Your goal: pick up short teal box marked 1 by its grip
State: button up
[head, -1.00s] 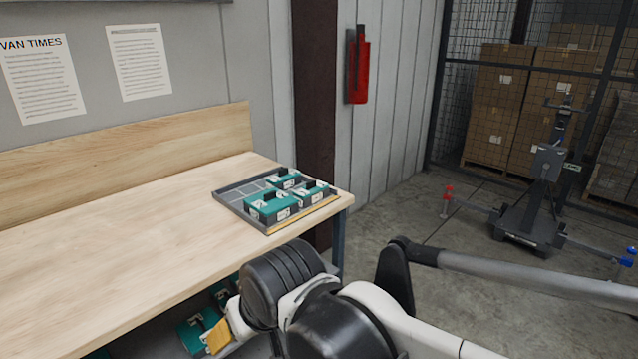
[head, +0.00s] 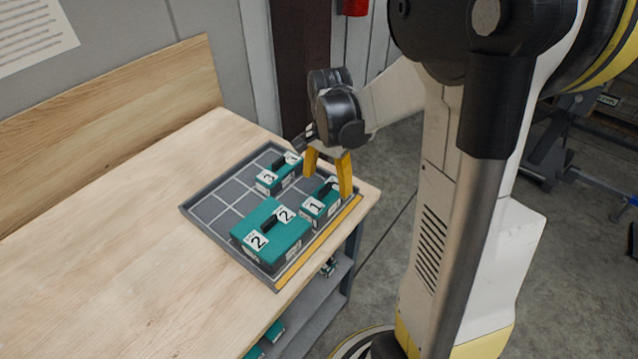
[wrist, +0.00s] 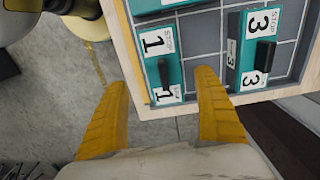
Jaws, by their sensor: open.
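The short teal box marked 1 (head: 319,206) sits in the grey tray (head: 196,210) at the tray's right side, near its yellow edge. In the wrist view the box (wrist: 150,48) shows two labels marked 1 and a black grip (wrist: 166,74) between them. My gripper (head: 329,182) is open, with yellow fingers pointing down above the far right corner of the tray, close to the box. In the wrist view the fingertips of my gripper (wrist: 165,82) are spread apart, with the lower end of the box and its grip between them in the picture. Nothing is held.
A larger teal box marked 2 (head: 272,231) stands beside it, nearer in the tray. A teal box marked 3 (head: 275,180) stands at the tray's back. Several tray cells on the left are empty. The wooden table (head: 130,255) is clear on the left.

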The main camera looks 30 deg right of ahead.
aim_at(325, 200)
jog(key=shift+s+a+f, duration=0.1)
jog(key=shift+f, duration=0.85)
jog(key=f+b, duration=0.1)
jog(key=f, duration=0.1)
jog(key=f+b, duration=0.1)
jog(key=f, duration=0.1)
jog(key=f+b, duration=0.1)
jog(key=f, duration=0.1)
jog(key=shift+w+f, duration=0.1)
jog(key=shift+w, duration=0.3)
jog(key=c, duration=1.5)
